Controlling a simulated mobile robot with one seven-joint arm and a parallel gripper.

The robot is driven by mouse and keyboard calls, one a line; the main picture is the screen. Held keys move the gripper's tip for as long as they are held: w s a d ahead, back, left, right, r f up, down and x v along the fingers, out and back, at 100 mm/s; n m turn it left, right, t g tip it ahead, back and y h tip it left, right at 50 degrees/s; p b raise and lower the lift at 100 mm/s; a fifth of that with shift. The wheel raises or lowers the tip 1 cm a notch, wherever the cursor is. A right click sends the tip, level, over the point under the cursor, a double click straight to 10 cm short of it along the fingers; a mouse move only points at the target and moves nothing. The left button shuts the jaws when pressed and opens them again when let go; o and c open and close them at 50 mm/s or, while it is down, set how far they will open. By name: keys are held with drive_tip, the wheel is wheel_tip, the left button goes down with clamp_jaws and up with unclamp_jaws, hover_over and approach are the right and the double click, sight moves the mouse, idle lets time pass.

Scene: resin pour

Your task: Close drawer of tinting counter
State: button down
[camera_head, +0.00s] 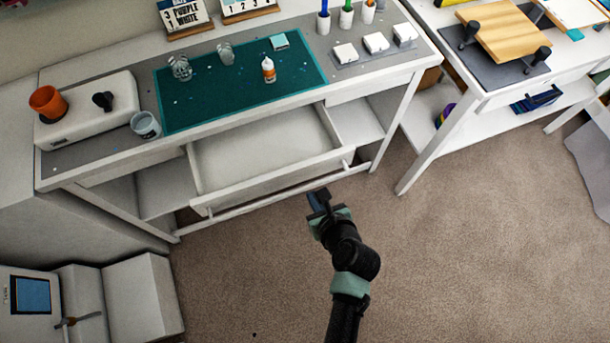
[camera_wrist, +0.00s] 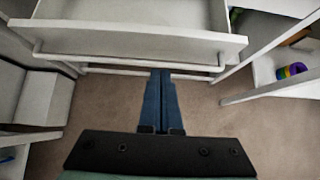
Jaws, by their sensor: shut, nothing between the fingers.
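The tinting counter (camera_head: 90,155) is a white table with a grey top and a green mat. Its wide white drawer (camera_head: 265,155) is pulled out and looks empty in the head view. A white bar handle (camera_head: 280,187) runs along the drawer's front. The drawer (camera_wrist: 140,38) also fills the top of the wrist view, with its handle bar (camera_wrist: 120,62) below the front panel. My gripper (camera_head: 318,197) is shut and empty, just in front of the drawer near the handle's right part. In the wrist view its blue fingers (camera_wrist: 161,85) point at the handle; I cannot tell whether they touch it.
An orange cup (camera_head: 47,102), a glass jar (camera_head: 145,125) and a small bottle (camera_head: 268,70) stand on the counter. A second white table (camera_head: 480,95) stands at the right. White boxes (camera_head: 140,295) sit at the lower left. The carpet (camera_head: 470,250) is clear.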

sight(299, 177)
drive_tip(key=b+x, duration=0.1)
drive_tip(key=x, duration=0.8)
drive_tip(key=shift+w+a+f+b, duration=0.1)
drive_tip(key=shift+w+f+b, duration=0.15)
drive_tip(key=shift+w+b, duration=0.05)
